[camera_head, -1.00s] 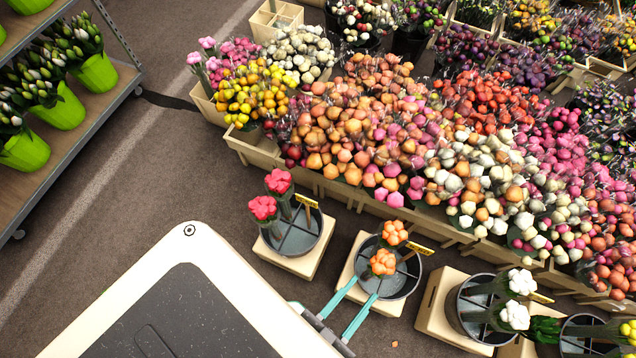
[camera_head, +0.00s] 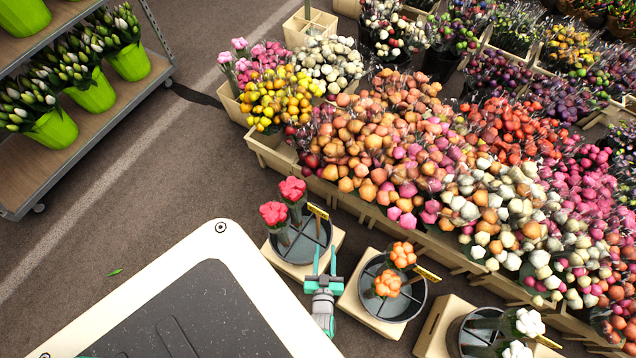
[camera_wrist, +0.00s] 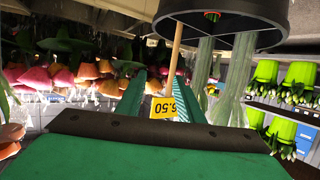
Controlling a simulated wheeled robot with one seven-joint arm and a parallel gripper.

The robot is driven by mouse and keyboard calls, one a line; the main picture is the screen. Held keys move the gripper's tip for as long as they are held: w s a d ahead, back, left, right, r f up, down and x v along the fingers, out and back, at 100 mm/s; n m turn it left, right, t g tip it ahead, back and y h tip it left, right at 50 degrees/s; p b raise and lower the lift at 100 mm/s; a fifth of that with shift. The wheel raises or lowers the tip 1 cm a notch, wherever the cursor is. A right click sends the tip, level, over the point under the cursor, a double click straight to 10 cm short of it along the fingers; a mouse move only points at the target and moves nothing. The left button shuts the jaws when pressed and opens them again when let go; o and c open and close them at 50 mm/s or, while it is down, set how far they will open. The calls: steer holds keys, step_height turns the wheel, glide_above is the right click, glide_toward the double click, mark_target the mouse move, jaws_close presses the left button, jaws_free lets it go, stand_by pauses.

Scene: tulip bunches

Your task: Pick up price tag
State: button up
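A yellow price tag (camera_head: 318,211) on a stick stands in the grey bucket (camera_head: 301,246) of pink-red flowers. A similar yellow tag (camera_head: 427,274) stands in the bucket of orange flowers to the right. My gripper (camera_head: 325,252) is low between these two buckets, its teal fingers apart, pointing toward the flower stands. In the wrist view, which is upside down, a yellow tag (camera_wrist: 164,107) reading 6.50 on a wooden stick (camera_wrist: 175,55) appears between the open fingers. Contact with either finger cannot be told.
The buckets sit on wooden crates close to both sides of my gripper. Another bucket (camera_head: 475,335) with white flowers stands at the lower right. Dense flower stands (camera_head: 400,160) lie behind. A shelf with green pots (camera_head: 58,133) is at left, with bare floor between.

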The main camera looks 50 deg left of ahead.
steer(key=g, duration=0.1)
glide_toward(318, 224)
steer(key=f, duration=0.1)
steer(key=shift+n+y, duration=0.4)
steer(key=x, duration=0.4)
steer(key=shift+w+a+f, duration=0.1)
steer(key=shift+a+f, duration=0.1)
steer(key=shift+w+r+x, duration=0.1)
steer(key=shift+x, duration=1.4)
steer(key=shift+w+r+x, duration=0.1)
steer(key=shift+x, duration=1.4)
jaws_close()
